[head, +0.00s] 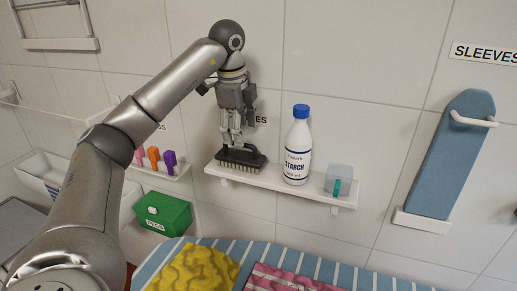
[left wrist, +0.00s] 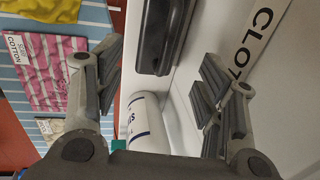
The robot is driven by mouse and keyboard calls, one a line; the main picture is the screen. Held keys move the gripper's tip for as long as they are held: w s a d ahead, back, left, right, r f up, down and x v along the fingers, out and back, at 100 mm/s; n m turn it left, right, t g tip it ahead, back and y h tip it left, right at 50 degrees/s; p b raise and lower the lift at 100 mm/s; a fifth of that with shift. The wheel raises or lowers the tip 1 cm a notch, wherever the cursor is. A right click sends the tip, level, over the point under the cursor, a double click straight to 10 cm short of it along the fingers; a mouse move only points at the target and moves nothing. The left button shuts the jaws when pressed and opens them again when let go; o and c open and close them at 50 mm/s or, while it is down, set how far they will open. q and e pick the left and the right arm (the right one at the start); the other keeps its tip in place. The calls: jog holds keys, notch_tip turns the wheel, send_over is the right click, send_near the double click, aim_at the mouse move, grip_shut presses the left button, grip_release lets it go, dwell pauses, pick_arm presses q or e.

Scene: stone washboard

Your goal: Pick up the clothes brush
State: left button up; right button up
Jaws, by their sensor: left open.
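The clothes brush (head: 243,159) is dark with bristles facing down. It rests on the left part of a white wall shelf (head: 312,194). My left gripper (head: 233,139) is open, fingers pointing down, just above the brush and overlapping its handle in the head view. In the left wrist view the brush (left wrist: 159,38) lies ahead of the spread fingers of my left gripper (left wrist: 163,72), in line with the gap between them. Contact between fingers and brush cannot be told. My right gripper is not in view.
A white starch bottle (head: 297,148) with a blue cap stands right of the brush. A clear box (head: 338,180) is at the shelf's right end. Coloured pegs (head: 154,159) sit on a left shelf above a green box (head: 163,214). Folded yellow cloth (head: 196,268) lies below.

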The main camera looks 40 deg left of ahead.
aim_at(244, 156)
pick_arm(q)
jog(key=shift+f, duration=0.35)
jog(key=f, duration=0.3)
jog(key=shift+a+f+p, duration=0.15)
jog(key=shift+a+p, duration=0.05)
jog(key=shift+p, duration=0.15)
jog(key=shift+w+f, duration=0.1)
jog(key=shift+f, duration=0.25)
jog(key=f+p, duration=0.1)
jog(key=f, duration=0.1)
jog(key=w+f+p, duration=0.1)
jog(key=f, duration=0.1)
jog(key=shift+w+a+f, duration=0.2)
jog(key=shift+f, duration=0.15)
jog(key=shift+w+f, duration=0.1)
jog(key=shift+f, duration=0.25)
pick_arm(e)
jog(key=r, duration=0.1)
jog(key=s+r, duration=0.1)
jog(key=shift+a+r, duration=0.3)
pick_arm(q)
jog(key=shift+c, duration=0.4)
jog(key=c, duration=0.8)
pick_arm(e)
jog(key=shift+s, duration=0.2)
pick_arm(q)
jog(key=shift+r, duration=0.15)
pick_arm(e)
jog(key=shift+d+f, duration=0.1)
